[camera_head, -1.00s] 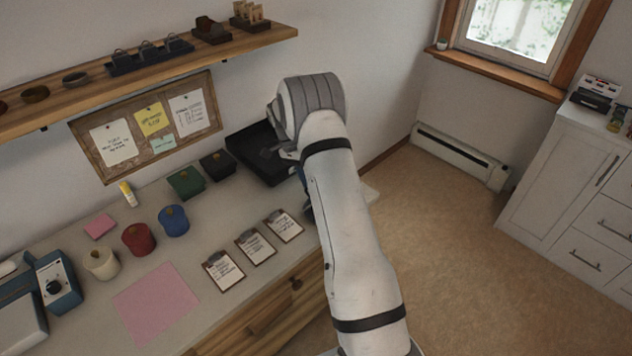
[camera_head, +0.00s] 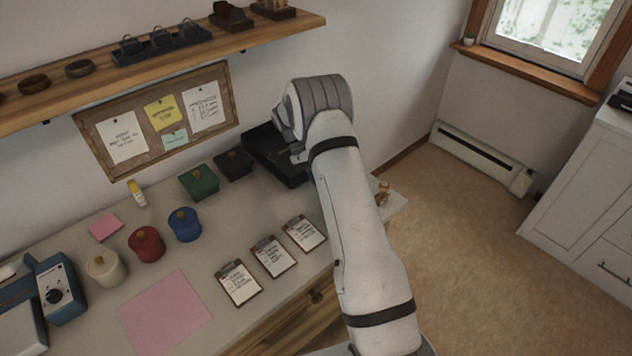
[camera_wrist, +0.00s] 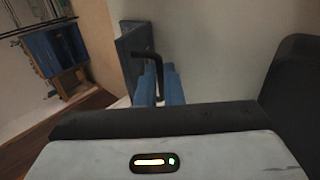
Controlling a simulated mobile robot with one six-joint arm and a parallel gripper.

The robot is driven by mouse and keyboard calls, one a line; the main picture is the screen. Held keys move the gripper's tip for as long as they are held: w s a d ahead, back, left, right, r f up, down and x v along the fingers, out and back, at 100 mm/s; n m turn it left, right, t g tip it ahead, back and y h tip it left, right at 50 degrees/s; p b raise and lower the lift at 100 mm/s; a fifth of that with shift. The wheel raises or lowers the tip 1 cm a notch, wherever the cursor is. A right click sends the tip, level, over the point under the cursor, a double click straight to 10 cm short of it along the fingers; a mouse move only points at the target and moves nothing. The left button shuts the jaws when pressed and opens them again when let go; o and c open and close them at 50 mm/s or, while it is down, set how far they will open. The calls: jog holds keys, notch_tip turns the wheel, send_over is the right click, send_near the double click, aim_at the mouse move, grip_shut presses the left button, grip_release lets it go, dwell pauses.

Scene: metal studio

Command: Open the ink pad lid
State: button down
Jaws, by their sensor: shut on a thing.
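The large black ink pad (camera_head: 268,148) lies at the back right of the bench, partly hidden behind my arm. In the wrist view a dark slab (camera_wrist: 132,50), which looks like its lid, stands steeply with a bent black handle (camera_wrist: 150,60) on it. My gripper (camera_wrist: 159,82) has its two blue fingers closed around the lower end of this handle. The fingertips are hidden behind my arm in the head view. I cannot tell exactly how far the lid is tilted from the pad.
Small green (camera_head: 199,182) and black (camera_head: 235,163) lidded boxes stand left of the pad. Three clipboards (camera_head: 270,257) lie in front. Blue (camera_head: 184,226), red (camera_head: 146,245) and cream (camera_head: 103,268) jars stand further left. A shelf (camera_head: 170,62) overhangs the back. A small amber item (camera_head: 383,190) stands near the right edge.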

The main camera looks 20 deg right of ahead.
jog(key=shift+s+a+f, duration=0.1)
jog(key=shift+s+f, duration=0.05)
jog(key=shift+f, duration=0.25)
jog(key=c, duration=1.6)
grip_release()
jog(key=shift+r, duration=0.1)
jog(key=shift+o, duration=0.2)
jog(key=v, duration=0.8)
jog(key=shift+b, duration=0.45)
